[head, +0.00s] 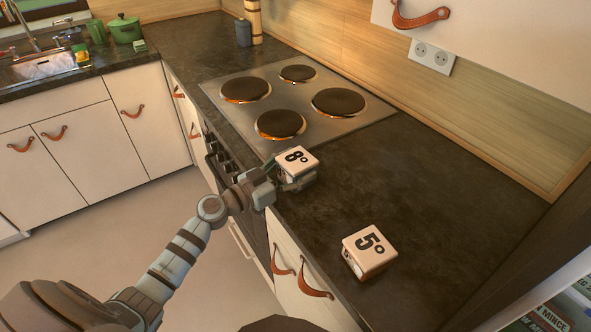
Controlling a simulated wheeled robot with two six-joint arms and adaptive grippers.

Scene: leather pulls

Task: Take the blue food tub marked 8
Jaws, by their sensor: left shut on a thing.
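The tub marked 8 (297,160) has a pale cream lid with a black "8°". It is at the front edge of the dark worktop, just right of the stove's near corner. No blue shows on it; its lower sides are mostly hidden by my gripper. My left gripper (284,183) reaches it from the left and is shut on it. I cannot tell whether the tub is touching the worktop or slightly raised. My right gripper is not in view.
A similar pale tub marked 5 (369,251) stands nearer on the dark worktop (430,190). The stove (300,100) with its dark hotplates lies behind the held tub. Drawers with leather pulls (312,285) are below the edge. The worktop to the right is clear.

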